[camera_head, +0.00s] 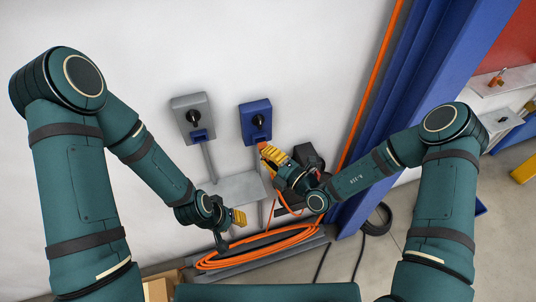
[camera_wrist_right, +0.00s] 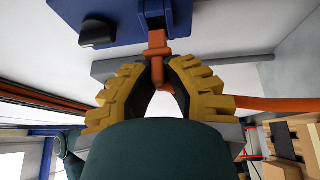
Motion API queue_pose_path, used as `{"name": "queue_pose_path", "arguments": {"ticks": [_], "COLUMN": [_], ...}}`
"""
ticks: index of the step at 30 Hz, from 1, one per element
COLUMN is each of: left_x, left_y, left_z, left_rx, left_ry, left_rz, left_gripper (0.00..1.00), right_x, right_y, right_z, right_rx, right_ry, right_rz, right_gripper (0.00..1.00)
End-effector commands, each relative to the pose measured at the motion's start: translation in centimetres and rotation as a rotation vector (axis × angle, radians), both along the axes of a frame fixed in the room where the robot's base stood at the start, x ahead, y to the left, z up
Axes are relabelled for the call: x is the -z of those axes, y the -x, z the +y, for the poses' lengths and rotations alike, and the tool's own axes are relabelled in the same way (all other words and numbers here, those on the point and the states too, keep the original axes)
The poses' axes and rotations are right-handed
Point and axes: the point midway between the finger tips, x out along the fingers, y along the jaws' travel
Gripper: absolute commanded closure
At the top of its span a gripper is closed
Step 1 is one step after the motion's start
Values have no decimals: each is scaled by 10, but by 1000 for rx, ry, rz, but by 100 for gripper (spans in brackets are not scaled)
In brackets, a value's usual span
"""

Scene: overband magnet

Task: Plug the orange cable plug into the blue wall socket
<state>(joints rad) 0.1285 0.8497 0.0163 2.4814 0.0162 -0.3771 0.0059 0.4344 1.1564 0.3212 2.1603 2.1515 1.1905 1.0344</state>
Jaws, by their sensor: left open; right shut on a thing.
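The blue wall socket (camera_head: 255,119) with a black knob is on the white wall; it also shows in the right wrist view (camera_wrist_right: 118,22). The orange cable plug (camera_wrist_right: 157,46) is held by my right gripper (camera_wrist_right: 157,72), shut on it with yellow ribbed fingers. The plug's far end meets the socket's lower part; I cannot tell how deep it sits. In the head view my right gripper (camera_head: 266,150) is just below the socket, with the plug partly hidden. My left gripper (camera_head: 238,218) is open and empty, low before the wall.
A grey switch box (camera_head: 190,112) with a blue lower part is left of the blue socket. A grey plate (camera_head: 238,188) is below. An orange cable coil (camera_head: 262,248) lies near the floor. A blue column (camera_head: 408,100) stands right of the sockets. Shelves are farther right.

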Motion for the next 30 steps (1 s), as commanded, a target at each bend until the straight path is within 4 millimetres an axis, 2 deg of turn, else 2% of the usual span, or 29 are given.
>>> {"name": "queue_pose_path", "arguments": {"ticks": [30], "left_x": [-5], "left_y": [0], "left_z": [0], "left_rx": [0], "left_ry": [0], "left_rz": [0], "left_gripper": [59], "right_x": [0], "right_y": [0], "right_z": [0], "right_rx": [0], "right_ry": [-4], "right_rz": [-5], "right_gripper": [100]}}
